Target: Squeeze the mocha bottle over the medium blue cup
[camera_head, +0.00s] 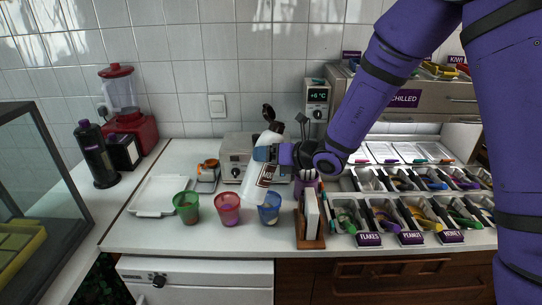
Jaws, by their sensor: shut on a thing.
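My gripper (265,154) is shut on the mocha bottle (256,188), a white bottle with a brown label that is only partly readable. The bottle leans, with its white end low and to the left and its dark brown end up. Its low end is in front of the gap between the pink cup (227,210) and the blue cup (269,212), overlapping the blue cup's left edge in this view. I cannot tell the height between them. The blue cup stands upright on the counter with something pale inside.
A green cup (186,208) stands left of the pink one, beside a white tray (158,196). A wooden holder (312,226) stands close to the right of the blue cup. Topping bins (384,214) fill the right side. A grey machine (236,152) stands behind.

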